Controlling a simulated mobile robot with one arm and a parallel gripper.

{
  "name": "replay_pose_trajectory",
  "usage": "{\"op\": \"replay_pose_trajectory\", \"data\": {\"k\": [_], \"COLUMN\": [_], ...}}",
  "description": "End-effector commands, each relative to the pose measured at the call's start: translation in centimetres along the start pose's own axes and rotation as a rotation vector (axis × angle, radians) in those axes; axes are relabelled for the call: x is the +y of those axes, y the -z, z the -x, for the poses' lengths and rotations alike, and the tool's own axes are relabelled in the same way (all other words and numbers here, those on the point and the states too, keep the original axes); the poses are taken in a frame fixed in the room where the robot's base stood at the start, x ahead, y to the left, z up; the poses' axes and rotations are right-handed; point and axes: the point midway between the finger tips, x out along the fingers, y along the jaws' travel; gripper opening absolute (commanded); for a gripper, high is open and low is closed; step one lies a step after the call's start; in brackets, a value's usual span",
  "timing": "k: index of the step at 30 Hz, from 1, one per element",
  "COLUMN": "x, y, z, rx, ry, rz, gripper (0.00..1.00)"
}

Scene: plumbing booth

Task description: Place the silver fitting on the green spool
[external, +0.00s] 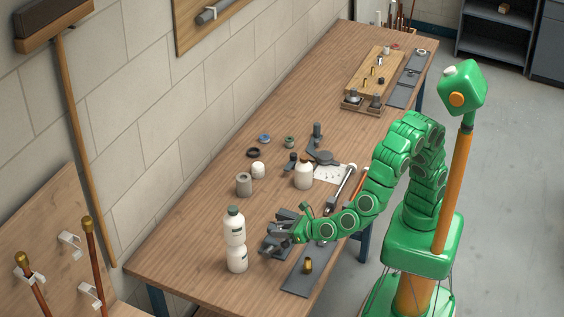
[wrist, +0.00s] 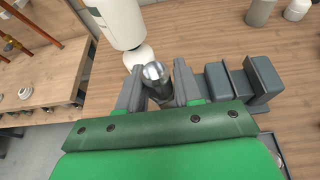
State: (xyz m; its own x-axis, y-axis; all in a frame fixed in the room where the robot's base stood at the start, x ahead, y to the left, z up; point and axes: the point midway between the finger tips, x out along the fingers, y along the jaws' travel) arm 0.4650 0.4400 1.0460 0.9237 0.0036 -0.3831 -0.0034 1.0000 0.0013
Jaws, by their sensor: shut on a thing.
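The silver fitting (wrist: 154,72), a shiny rounded metal piece, sits between the two fingers of my gripper (wrist: 156,88) in the wrist view. My gripper (external: 270,244) is shut on it, low over the front part of the bench in the external view. The fitting cannot be made out clearly there. The green spool (external: 289,141) is a small greenish ring-shaped roll farther back on the bench, well away from my gripper. It does not show in the wrist view.
A tall white bottle (external: 236,240) stands just left of my gripper; it also shows close by in the wrist view (wrist: 118,20). Dark grey blocks (wrist: 240,80) lie right of the fingers. A blue spool (external: 264,138) and black ring (external: 253,152) are near the green spool. A grey cup (external: 244,184) stands between.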

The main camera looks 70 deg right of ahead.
Motion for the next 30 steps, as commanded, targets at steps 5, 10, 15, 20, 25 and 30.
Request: {"op": "replay_pose_trajectory", "data": {"k": [5,10,15,20,25,30], "x": [-3.2,-6.9,-10.8,-14.6,-18.7,-22.9], "y": [-1.7,-3.3,-4.8,-6.1,-7.2,-8.1], "z": [-2.5,-4.9,-7.0,-8.8,-10.3,-11.5], "rx": [-0.001,-0.002,-0.003,-0.005,-0.005,-0.006], "ry": [0.083,0.171,0.262,0.348,0.439,0.528], "rz": [-0.038,-0.075,-0.115,-0.151,-0.19,-0.227], "gripper": [0.0,0.0,0.0,0.0,0.0,0.0]}}
